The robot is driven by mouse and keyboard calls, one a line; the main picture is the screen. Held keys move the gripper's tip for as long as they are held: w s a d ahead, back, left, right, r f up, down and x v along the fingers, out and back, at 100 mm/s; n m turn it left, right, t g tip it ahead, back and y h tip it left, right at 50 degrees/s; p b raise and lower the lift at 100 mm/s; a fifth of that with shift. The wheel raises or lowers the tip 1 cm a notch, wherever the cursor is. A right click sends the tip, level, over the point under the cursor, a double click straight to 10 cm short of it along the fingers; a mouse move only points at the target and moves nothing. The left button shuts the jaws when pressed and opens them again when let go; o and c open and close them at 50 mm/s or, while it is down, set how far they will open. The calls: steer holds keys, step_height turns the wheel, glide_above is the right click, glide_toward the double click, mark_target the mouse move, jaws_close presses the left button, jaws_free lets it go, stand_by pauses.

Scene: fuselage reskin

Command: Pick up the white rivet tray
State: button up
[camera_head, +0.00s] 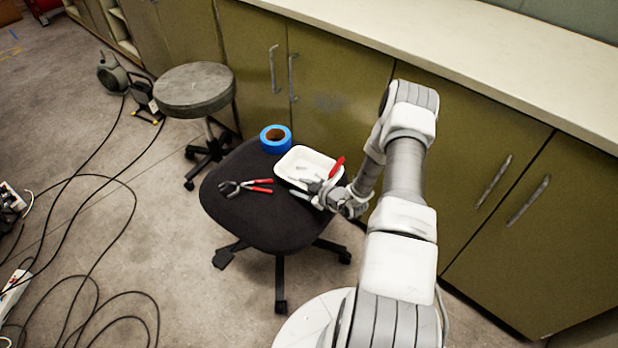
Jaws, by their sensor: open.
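The white rivet tray (300,156) sits on the black chair seat (225,203), toward its right side. Some small grey things show inside it, too small to make out. My gripper (314,191) is at the tray's near right side, with its fingers open and overlapping the tray's rim in the picture. I cannot tell whether the fingers touch the tray.
Red-handled pliers (247,186) lie left of the tray. A blue tape roll (275,139) is behind it. A red-handled object (337,167) is at its right edge. Olive cabinets (335,75) stand behind, a round stool (194,90) back left, and black cables (128,235) cross the floor.

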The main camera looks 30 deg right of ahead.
steer(key=shift+w, duration=0.2)
jaws_close()
stand_by(0.5)
